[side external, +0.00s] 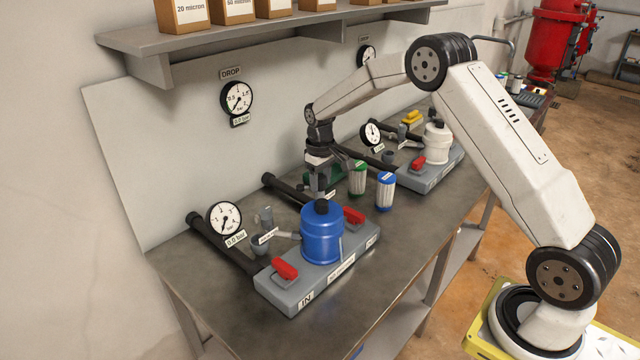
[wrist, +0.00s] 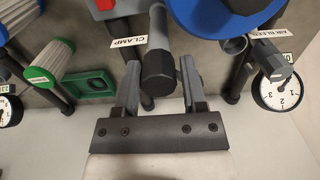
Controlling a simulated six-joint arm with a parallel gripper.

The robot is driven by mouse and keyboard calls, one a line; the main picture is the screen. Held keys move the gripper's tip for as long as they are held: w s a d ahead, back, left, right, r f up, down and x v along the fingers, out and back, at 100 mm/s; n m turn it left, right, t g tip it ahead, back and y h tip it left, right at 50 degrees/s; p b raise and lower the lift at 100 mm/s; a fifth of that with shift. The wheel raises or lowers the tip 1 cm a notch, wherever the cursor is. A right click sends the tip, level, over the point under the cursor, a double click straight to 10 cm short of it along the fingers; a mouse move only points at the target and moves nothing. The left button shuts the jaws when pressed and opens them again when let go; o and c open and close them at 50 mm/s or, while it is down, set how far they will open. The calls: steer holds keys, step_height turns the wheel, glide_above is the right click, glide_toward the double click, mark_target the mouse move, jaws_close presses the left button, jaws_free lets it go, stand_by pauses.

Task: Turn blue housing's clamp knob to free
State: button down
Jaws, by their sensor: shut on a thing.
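The blue housing (side external: 322,240) stands upright on its grey base (side external: 345,262), with a black cap on top. Its blue body (wrist: 182,12) also shows at the top of the wrist view. The clamp knob (wrist: 157,75) is a dark faceted knob on a grey stem, beside a white CLAMP label (wrist: 129,41). My gripper (wrist: 160,68) has one finger on each side of the knob and is shut on it. In the side view my gripper (side external: 319,182) is just behind the blue housing; the knob cannot be made out clearly there.
Red levers (side external: 285,269) sit on the base. Two filter cartridges, green-ended (side external: 358,179) and blue-ended (side external: 385,192), stand right of my gripper. A green holder (wrist: 90,84) lies nearby. A white housing (side external: 436,143) stands farther back. The bench front (side external: 215,310) is clear.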

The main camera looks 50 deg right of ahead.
mark_target(320, 177)
steer(key=shift+w+d+r, duration=0.2)
steer(key=shift+w+d, duration=0.05)
steer(key=shift+w, duration=0.05)
steer(key=shift+c, duration=1.4)
jaws_free()
steer(key=shift+a, duration=0.1)
steer(key=shift+r, duration=3.8)
steer(key=shift+s, duration=0.1)
